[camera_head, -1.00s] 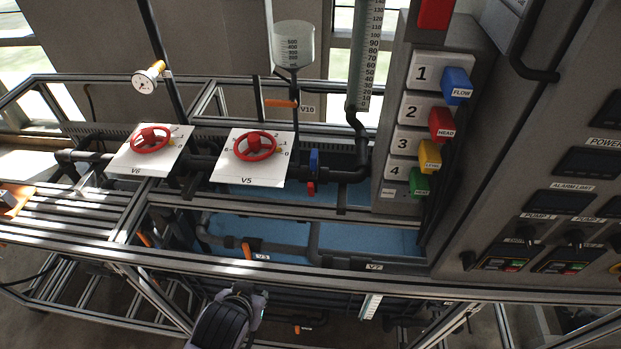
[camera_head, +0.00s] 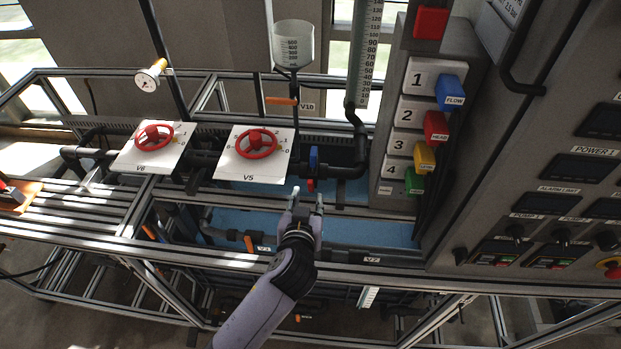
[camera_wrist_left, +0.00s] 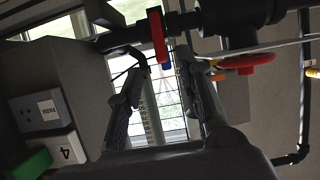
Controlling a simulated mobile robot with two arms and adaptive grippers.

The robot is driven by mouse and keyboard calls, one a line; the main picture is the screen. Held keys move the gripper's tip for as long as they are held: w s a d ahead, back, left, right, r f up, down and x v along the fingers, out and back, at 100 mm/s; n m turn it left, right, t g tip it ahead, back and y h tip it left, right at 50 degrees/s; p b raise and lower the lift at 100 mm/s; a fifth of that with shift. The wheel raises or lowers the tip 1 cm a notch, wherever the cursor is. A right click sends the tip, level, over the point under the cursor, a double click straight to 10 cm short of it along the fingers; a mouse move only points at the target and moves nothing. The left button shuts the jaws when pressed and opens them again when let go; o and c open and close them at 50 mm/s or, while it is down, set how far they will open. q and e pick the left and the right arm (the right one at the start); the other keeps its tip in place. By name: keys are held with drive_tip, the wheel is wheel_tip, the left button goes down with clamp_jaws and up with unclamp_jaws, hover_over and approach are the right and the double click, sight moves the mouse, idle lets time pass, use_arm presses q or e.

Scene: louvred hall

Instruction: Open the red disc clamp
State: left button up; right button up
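The red clamp piece (camera_head: 310,185) shows just below the blue disc (camera_head: 314,158) on the dark pipe, to the right of the V5 panel. In the left wrist view the red disc (camera_wrist_left: 157,36) is seen edge-on at the pipe, with a bit of blue (camera_wrist_left: 167,64) by its end. My left gripper (camera_head: 308,197) is open and empty, its fingers pointing up toward the red piece from just below it. In the left wrist view the fingers (camera_wrist_left: 162,72) stand apart, with the red disc ahead between them; I see no contact. My right gripper is out of view.
Red handwheels V6 (camera_head: 154,134) and V5 (camera_head: 257,144) stand left on white panels. The numbered block's green key (camera_head: 414,181) lies to the right. A frame rail (camera_head: 180,249) runs beneath my left arm. The control cabinet (camera_head: 500,130) fills the right.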

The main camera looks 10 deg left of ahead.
sight(310, 186)
use_arm(q)
drive_tip(key=p+x, duration=0.1)
drive_tip(key=x, duration=0.8)
drive_tip(key=shift+p, duration=0.35)
drive_tip(key=shift+c, duration=0.2)
clamp_jaws()
